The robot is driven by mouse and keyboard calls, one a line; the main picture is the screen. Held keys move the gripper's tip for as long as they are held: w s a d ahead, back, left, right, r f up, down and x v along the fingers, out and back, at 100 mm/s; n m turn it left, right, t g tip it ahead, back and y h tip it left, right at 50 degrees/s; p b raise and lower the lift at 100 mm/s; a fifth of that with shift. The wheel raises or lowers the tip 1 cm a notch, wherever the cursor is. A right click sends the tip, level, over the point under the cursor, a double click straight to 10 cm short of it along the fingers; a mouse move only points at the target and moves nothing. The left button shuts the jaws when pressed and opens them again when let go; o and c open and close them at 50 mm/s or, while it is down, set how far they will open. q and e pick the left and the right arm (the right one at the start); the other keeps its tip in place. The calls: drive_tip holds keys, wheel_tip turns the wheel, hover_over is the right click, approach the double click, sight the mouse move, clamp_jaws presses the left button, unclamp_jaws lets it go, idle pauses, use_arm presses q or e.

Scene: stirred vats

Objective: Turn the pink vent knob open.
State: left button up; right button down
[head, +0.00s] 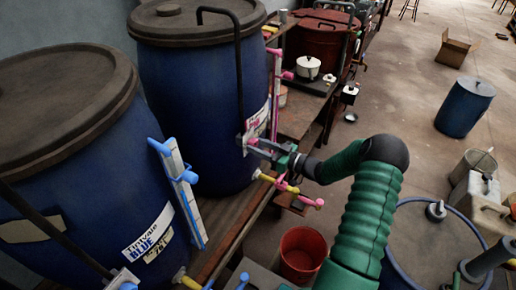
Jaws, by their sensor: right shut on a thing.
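The blue vat (200,95) with a dark lid stands at the back centre, with a pink-marked label and a pink-ended sight gauge (276,95) on its right side. My right arm reaches in from the lower right. My right gripper (256,147) is at the vat's right wall, shut on the pink vent knob (247,138). The jaws hide much of the knob, so how far it is turned cannot be told. Below the gripper, a pink tap (285,184) sits on a yellow spout. My left gripper is out of view.
A nearer blue vat (85,185) with a blue-ended gauge (182,190) fills the left. A red bucket (302,256) stands on the floor below. A dark red vat (318,35) and a white pot (308,66) are behind. Open floor lies at the right, around a blue drum (464,107).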

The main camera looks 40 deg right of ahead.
drive_tip(key=n+b, duration=0.8)
drive_tip(key=b, duration=0.1)
drive_tip(key=shift+d+f, duration=0.1)
drive_tip(key=shift+f, duration=0.1)
drive_tip(key=shift+r+n+b, duration=0.2)
drive_tip(key=shift+n+b, duration=1.4)
drive_tip(key=shift+b, duration=0.05)
drive_tip(key=c, duration=0.9)
unclamp_jaws()
drive_tip(key=shift+s, duration=0.1)
drive_tip(key=b+v, duration=0.2)
drive_tip(key=v, duration=1.4)
drive_tip(key=shift+s+d, duration=0.2)
drive_tip(key=shift+s, duration=0.05)
